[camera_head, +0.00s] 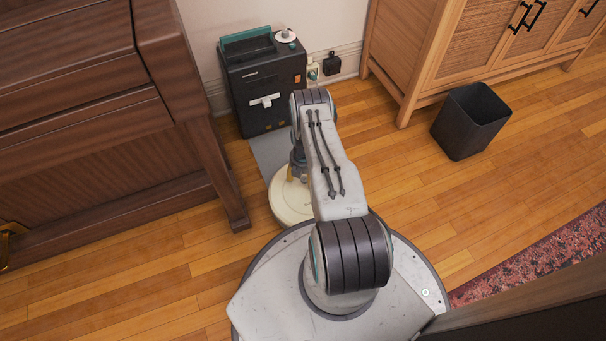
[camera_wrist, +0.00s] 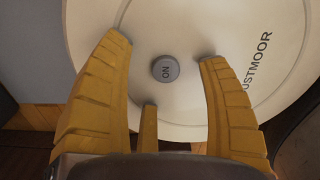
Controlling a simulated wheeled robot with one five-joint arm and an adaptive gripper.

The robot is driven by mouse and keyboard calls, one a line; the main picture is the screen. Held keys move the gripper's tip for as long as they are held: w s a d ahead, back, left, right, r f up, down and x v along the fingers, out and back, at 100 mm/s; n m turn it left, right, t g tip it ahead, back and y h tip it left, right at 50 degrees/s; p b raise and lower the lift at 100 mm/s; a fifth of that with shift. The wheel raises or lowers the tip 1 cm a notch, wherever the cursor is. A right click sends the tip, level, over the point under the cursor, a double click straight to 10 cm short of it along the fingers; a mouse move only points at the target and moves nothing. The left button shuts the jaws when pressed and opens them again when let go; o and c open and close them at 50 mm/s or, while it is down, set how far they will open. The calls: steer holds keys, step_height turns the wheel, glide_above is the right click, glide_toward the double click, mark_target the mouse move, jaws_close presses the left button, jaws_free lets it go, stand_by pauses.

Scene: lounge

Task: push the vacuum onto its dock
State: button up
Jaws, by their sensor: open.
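The vacuum (camera_head: 288,204) is a round cream disc on the floor, partly hidden behind my arm in the head view. In the wrist view the vacuum (camera_wrist: 185,25) fills most of the picture, with a grey ON button and dark lettering. The dock (camera_head: 262,85) is a dark upright box against the wall, with a grey base plate (camera_head: 268,152) reaching toward the vacuum. My gripper (camera_wrist: 168,85) is open, its yellow fingers spread above the vacuum on either side of the button. Whether the fingertips touch the vacuum I cannot tell.
A dark wooden piece of furniture (camera_head: 100,120) stands close on the left. A light wooden cabinet (camera_head: 420,50) is at the right, with a black bin (camera_head: 470,120) before it. A wall outlet with a black plug (camera_head: 331,62) is beside the dock.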

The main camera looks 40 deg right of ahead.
steer(key=shift+f, duration=0.3)
steer(key=shift+c, duration=0.2)
